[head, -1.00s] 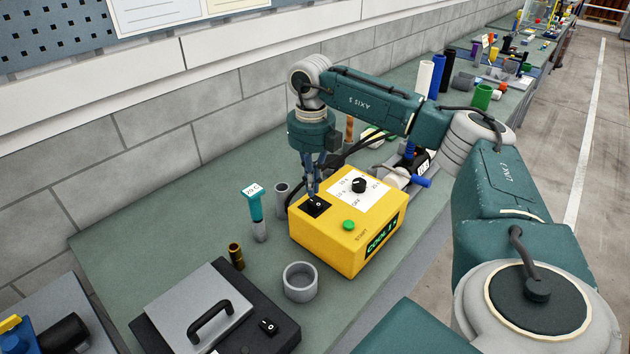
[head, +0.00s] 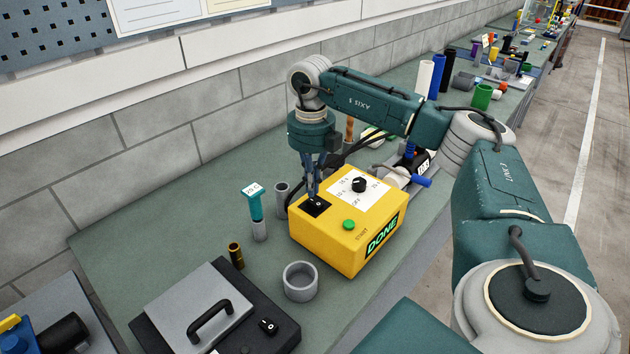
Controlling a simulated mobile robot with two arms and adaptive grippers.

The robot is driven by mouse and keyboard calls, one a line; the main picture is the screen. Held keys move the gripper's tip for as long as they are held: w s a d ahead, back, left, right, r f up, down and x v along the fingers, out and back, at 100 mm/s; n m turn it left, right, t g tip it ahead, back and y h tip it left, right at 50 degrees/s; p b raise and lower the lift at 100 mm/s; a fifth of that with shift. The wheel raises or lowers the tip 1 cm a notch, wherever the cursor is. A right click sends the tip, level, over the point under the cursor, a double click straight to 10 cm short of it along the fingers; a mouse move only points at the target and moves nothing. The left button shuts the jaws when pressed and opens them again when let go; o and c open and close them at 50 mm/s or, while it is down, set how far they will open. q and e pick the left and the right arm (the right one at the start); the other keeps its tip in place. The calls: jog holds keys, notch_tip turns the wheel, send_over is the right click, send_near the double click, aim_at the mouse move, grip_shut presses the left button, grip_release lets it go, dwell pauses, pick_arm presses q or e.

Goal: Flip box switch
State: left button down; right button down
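The yellow box (head: 330,252) stands on the green bench. On its top left is a black rocker switch (head: 318,208) with white marks. A white dial plate with a black knob (head: 358,185), a green START button (head: 349,225) and a front display (head: 382,234) reading DONE in green also show on it. My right gripper (head: 313,192) points down with its fingers close together and its tips right at the switch. I cannot tell whether they touch it. Nothing shows between the fingers. The tips partly hide the switch's far edge. My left gripper is not in view.
A black device with a grey handled lid (head: 190,310) lies near front left.

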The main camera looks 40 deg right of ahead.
aim_at(312, 200)
jog(key=shift+s+f+b, duration=0.1)
jog(key=shift+f+b, duration=0.6)
jog(key=shift+f, duration=0.6)
dwell(0.4)
jog(key=shift+r, duration=0.15)
jog(key=shift+r+p, duration=0.95)
notch_tip(312, 200, up, 5)
jog(key=p, duration=0.4)
jog(key=shift+f, duration=0.1)
